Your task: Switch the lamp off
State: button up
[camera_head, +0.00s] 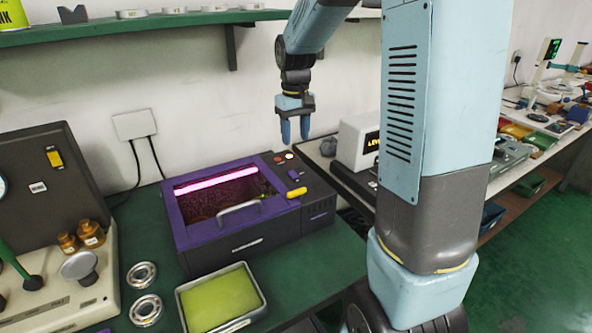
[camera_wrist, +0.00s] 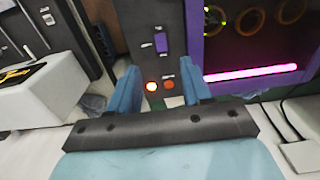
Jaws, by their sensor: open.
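The lamp is a glowing pink tube (camera_head: 215,183) inside a dark purple box (camera_head: 240,243) with a window lid. The tube also shows in the wrist view (camera_wrist: 250,72). The box's control panel, right of the window, carries a purple switch (camera_wrist: 161,43), a bright lit button (camera_wrist: 152,86) and an orange-red button (camera_wrist: 169,84). The lit button also shows in the head view (camera_head: 289,155). My gripper (camera_head: 294,132) hangs above the rear of the panel, fingers down, open and empty. In the wrist view the two buttons appear between its fingertips (camera_wrist: 159,73).
The lid has a grey handle (camera_head: 240,208), and a yellow grip (camera_head: 297,192) sits at the panel's front. A green-filled tray (camera_head: 263,300) and metal rings (camera_head: 146,309) lie in front. A white device (camera_head: 355,140) stands at right. A shelf (camera_head: 150,25) runs above.

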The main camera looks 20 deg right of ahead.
aim_at(295, 177)
notch_tip(295, 177, down, 12)
dwell(0.5)
jog(key=shift+c, duration=0.2)
